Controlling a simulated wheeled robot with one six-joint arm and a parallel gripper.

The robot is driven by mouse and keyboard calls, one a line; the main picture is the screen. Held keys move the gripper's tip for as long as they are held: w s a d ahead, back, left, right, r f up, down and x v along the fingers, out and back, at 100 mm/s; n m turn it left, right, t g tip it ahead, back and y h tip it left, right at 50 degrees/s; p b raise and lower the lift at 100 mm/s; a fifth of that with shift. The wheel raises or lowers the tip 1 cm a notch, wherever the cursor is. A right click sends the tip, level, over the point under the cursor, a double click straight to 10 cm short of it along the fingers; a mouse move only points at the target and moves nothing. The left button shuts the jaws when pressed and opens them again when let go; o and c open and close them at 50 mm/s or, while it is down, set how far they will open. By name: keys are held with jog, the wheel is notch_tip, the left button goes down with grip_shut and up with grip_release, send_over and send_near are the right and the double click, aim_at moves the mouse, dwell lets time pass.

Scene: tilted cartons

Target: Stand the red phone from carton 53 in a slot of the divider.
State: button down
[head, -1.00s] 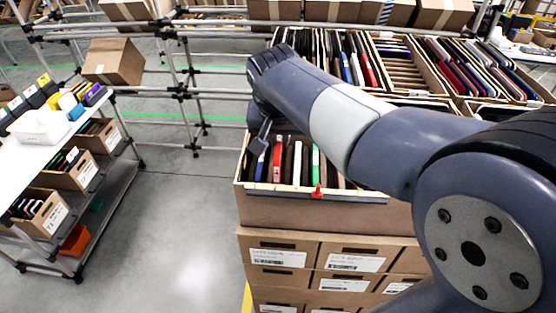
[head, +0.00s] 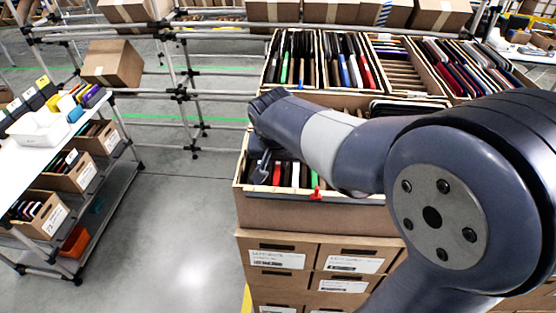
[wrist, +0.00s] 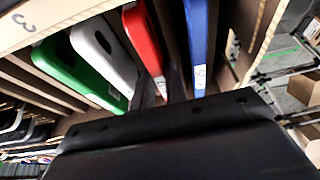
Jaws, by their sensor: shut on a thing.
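The red phone (wrist: 142,35) stands in a carton (head: 285,212) with brown slats, and shows as a thin red edge (head: 277,174) in the head view. My gripper (wrist: 162,88) reaches down into this carton and is shut on the red phone's near end, with one dark finger on each side. In the head view my gripper (head: 261,168) is partly hidden by my wrist. A blue phone (wrist: 197,35) stands just right of the fingers. White (wrist: 98,45) and green (wrist: 62,65) phones stand to the left. A "3" shows on the carton's rim; the full number is cut off.
Behind my arm, an open carton (head: 268,78) holds several dark, blue and red phones. Beside it is a slatted divider (head: 398,72) with open slots. More phones fill a carton (head: 522,98) at the right. A shelf cart (head: 118,185) stands left, with clear floor between.

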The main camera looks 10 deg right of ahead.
jog(key=c, duration=1.4)
grip_release()
jog(key=shift+c, duration=0.2)
jog(key=b+v, duration=0.1)
jog(key=v, duration=0.9)
jog(key=shift+a+r, duration=0.15)
jog(key=shift+r, duration=0.25)
jog(key=x, duration=0.5)
jog(key=p+x, duration=0.1)
jog(key=x, duration=0.4)
jog(key=shift+s+d+f, duration=0.1)
jog(key=shift+d+f, duration=0.1)
jog(key=shift+f, duration=0.15)
jog(key=shift+w+f, duration=0.15)
jog(key=shift+w, duration=0.05)
jog(key=shift+s+r, duration=0.1)
jog(key=shift+r, duration=0.4)
